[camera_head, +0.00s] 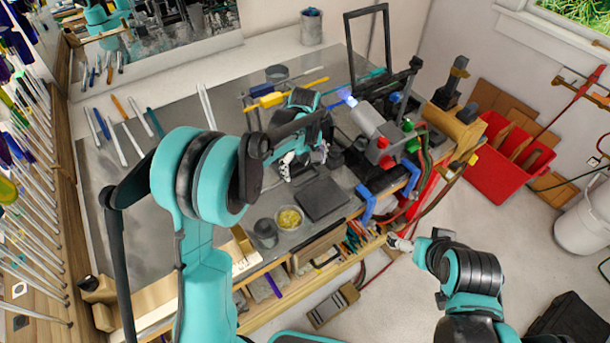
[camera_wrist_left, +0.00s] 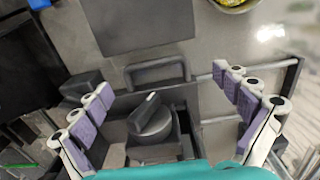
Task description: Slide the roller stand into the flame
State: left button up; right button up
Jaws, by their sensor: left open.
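My left gripper (camera_head: 303,160) is open above the bench beside the torch. In the left wrist view its padded fingers (camera_wrist_left: 168,88) stand wide apart on either side of a dark block with a round ridged knob (camera_wrist_left: 150,118) and a loop handle (camera_wrist_left: 157,72). This appears to be part of the roller stand, and thin metal rails run beside it (camera_wrist_left: 212,120). In the head view my gripper and arm hide most of it. The grey torch (camera_head: 368,118) shows a pale blue flame (camera_head: 347,97) at its left end. My right gripper (camera_head: 400,243) hangs off the bench's front, too small to judge.
A flat dark pad (camera_head: 321,198), a bowl of yellow bits (camera_head: 289,218) and a grey cup (camera_head: 265,233) are near the front edge. Yellow bars (camera_head: 268,100) lie behind my left gripper. Rods lie at left (camera_head: 118,140). A red bin (camera_head: 505,170) stands right.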

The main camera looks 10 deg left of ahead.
pick_arm(q)
notch_tip(320, 180, up, 8)
jog(key=shift+f, duration=0.15)
jog(key=shift+c, duration=0.4)
